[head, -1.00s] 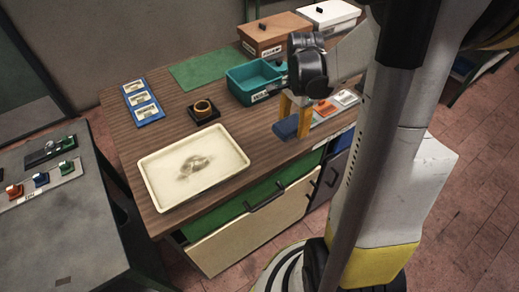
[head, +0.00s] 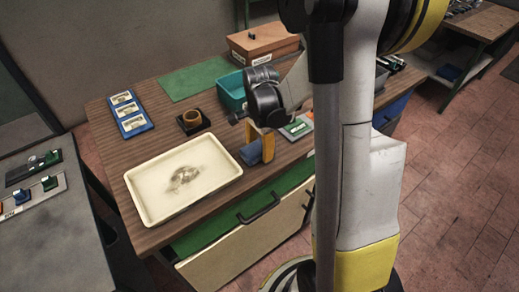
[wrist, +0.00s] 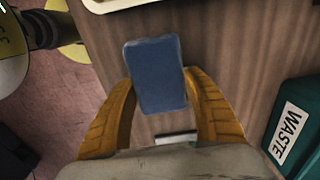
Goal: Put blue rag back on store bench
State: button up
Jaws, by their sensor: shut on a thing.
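The blue rag (head: 250,154) is a folded blue block between the yellow fingers of my gripper (head: 262,146) in the head view. It hangs close above the wooden bench (head: 140,162), just right of the cream tray (head: 141,203); I cannot tell whether it touches the wood. In the wrist view the rag (wrist: 157,74) fills the space between the two fingertips (wrist: 158,82), and the gripper is shut on it. Which surface is the store bench is not marked in these views.
A teal waste bin (wrist: 297,125) stands right of the gripper in the wrist view. A brown box (head: 262,42), green mat (head: 186,81), blue card holder (head: 129,115) and black stand with a ring (head: 192,121) are on the bench. A grey table (head: 50,240) stands left; another bench (head: 485,25) stands far right.

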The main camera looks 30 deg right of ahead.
aim_at(260, 146)
jog(key=shift+f, duration=0.15)
jog(key=o, duration=1.2)
notch_tip(260, 146, up, 12)
jog(key=p, duration=0.4)
jog(key=s+a+r+n+t, duration=0.3)
jog(key=s+a+r+n, duration=0.1)
jog(key=a+n, duration=0.3)
jog(key=s+a+r+n+t, duration=0.4)
jog(key=s+a+r+n, duration=0.1)
jog(key=n, duration=0.5)
jog(key=shift+s+a+r+n, duration=0.3)
jog(key=shift+s+a, duration=0.6)
jog(key=shift+a, duration=0.35)
